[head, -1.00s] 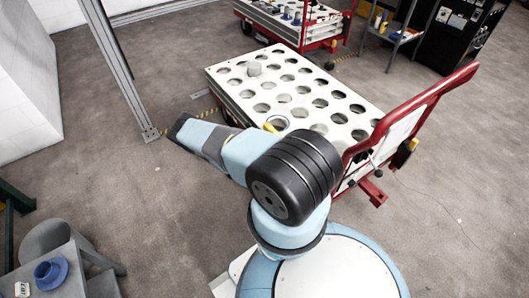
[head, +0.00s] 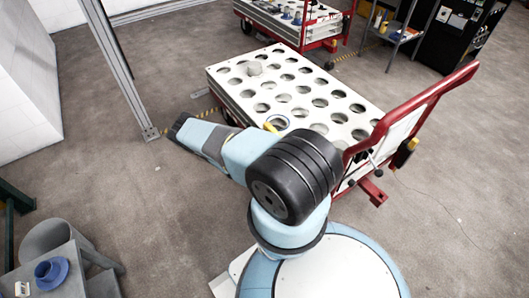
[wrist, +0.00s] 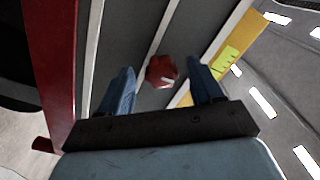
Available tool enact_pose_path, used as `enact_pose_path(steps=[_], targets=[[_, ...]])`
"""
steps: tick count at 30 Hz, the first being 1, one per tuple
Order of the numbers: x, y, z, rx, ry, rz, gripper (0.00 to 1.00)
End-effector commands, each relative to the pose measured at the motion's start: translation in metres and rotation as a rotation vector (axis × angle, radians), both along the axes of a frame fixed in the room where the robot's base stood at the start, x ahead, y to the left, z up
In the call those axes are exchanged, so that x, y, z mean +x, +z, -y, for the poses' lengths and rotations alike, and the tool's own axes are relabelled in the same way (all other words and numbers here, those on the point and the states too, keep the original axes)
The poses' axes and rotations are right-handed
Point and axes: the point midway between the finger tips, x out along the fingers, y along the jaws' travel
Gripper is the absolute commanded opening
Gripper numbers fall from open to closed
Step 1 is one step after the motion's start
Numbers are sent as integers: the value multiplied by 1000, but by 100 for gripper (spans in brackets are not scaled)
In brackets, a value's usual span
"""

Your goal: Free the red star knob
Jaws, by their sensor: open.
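The red star knob (wrist: 161,71) shows in the wrist view, against a grey panel with pale strips. My gripper (wrist: 161,88) is open, with one blue finger on each side of the knob in the picture and gaps on both sides. I cannot tell how far the knob lies beyond the fingertips. In the head view my arm reaches left past the near side of the white trolley (head: 335,105); the gripper and the knob are hidden there.
A red post (wrist: 52,70) stands left of the fingers in the wrist view, and a yellow edge (wrist: 222,50) runs along the right. In the head view the trolley has a red handle (head: 440,97). A metal gantry post (head: 125,70) stands left. Open floor lies between.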

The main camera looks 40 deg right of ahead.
Motion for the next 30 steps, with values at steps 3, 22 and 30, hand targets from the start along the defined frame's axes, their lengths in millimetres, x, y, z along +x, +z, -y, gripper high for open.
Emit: enact_pose_path(steps=[3, 22, 30], targets=[[1, 0, -8, 1, 2, 0, 65], [8, -1, -119, 2, 2, -1, 65], [8, -2, -137, 1, 0, -1, 65]])
